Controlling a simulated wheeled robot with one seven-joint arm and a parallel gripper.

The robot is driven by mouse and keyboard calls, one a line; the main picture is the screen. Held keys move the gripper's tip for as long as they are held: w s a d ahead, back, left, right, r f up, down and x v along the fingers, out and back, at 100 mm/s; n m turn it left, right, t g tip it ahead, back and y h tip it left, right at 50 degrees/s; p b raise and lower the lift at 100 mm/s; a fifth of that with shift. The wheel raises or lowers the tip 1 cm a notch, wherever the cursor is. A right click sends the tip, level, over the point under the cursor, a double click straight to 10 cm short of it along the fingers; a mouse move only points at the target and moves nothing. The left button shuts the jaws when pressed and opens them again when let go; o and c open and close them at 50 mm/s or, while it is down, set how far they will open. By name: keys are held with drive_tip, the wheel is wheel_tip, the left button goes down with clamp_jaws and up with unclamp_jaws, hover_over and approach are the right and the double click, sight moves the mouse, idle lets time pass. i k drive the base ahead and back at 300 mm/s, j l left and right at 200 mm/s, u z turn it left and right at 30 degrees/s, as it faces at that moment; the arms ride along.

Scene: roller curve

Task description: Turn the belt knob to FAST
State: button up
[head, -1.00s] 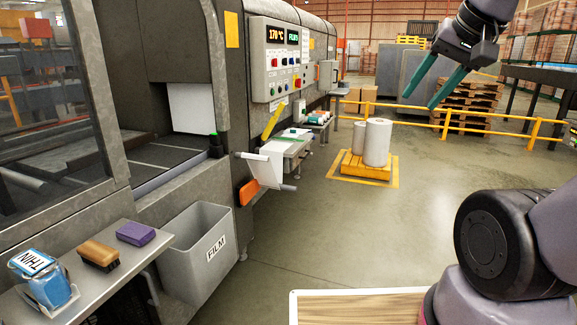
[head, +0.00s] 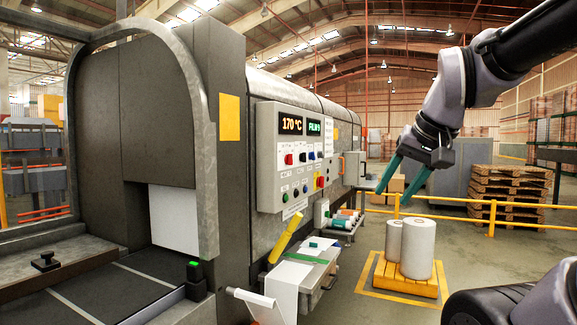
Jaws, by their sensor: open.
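The control panel (head: 267,155) is a light grey box on the side of the large grey machine, left of the picture's middle. It has an orange 170 °C display, a green display, and several small knobs and buttons. One knob is red (head: 289,159), with dark and blue ones to its right. The labels are too small to read, so I cannot tell which knob is the belt knob. My gripper (head: 389,205) has two teal fingers, apart and empty, pointing down and left. It is in the air to the right of the panel, clear of it.
Below the panel, a side shelf (head: 318,278) and a yellow-handled tool (head: 287,238) stick out from the machine. White rolls (head: 417,248) stand on a yellow pallet, with a yellow railing (head: 470,221) behind. A black knob (head: 46,261) is at the lower left.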

sight(302, 156)
drive_tip(key=i+l+u, duration=0.1)
drive_tip(key=i+l, duration=0.25)
drive_tip(key=i, duration=0.15)
drive_tip(key=i+l+u, duration=0.1)
drive_tip(key=i+l, duration=0.25)
drive_tip(key=i, duration=0.2)
